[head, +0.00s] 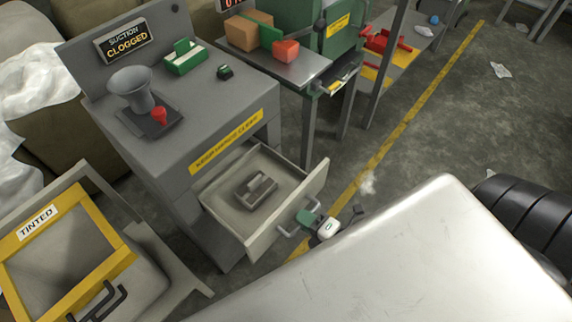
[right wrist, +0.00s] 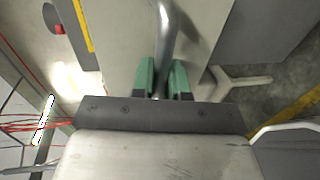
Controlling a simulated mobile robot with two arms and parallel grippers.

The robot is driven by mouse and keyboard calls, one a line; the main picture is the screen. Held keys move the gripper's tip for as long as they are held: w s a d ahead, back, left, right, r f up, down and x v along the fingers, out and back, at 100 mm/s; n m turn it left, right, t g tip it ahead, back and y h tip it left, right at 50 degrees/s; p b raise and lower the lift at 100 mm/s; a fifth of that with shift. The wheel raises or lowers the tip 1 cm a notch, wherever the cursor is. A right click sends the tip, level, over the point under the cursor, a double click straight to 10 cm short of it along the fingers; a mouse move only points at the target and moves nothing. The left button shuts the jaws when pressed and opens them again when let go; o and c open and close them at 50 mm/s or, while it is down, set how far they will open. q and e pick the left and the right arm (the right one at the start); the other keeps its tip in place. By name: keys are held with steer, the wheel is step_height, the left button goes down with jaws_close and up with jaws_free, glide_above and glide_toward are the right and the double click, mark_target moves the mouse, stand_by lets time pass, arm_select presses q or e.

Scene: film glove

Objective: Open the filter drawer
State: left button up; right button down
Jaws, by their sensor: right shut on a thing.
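The filter drawer (head: 290,208) stands pulled out from the grey cabinet (head: 165,165), below its yellow label. A dark grey block (head: 256,188) lies inside it, with a lighter piece on top. My right gripper (head: 308,218) is at the metal handle (head: 288,231) on the drawer front. In the right wrist view, its green fingers (right wrist: 164,78) lie on both sides of the handle bar (right wrist: 166,35), shut on it. The fingertips' exact contact is partly hidden. My left gripper is not in view.
A funnel (head: 133,88), a red knob (head: 159,116) and a green holder (head: 186,58) are on the cabinet top. A yellow-framed bin (head: 128,254) marked "TINTED" stands at left. A side table (head: 305,68) stands behind. Floor at right is mostly clear.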

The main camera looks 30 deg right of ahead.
steer(key=shift+f+p+v, duration=0.2)
steer(key=shift+v, duration=0.8)
steer(key=shift+f+p+v, duration=0.15)
steer(key=shift+f+v, duration=0.05)
steer(key=shift+v, duration=0.85)
steer(key=c, duration=1.1)
jaws_free()
steer(key=shift+c, duration=0.2)
steer(key=shift+s, duration=0.1)
steer(key=v, duration=1)
steer(key=shift+s, duration=0.35)
steer(key=shift+d+r, duration=0.1)
steer(key=shift+d, duration=0.05)
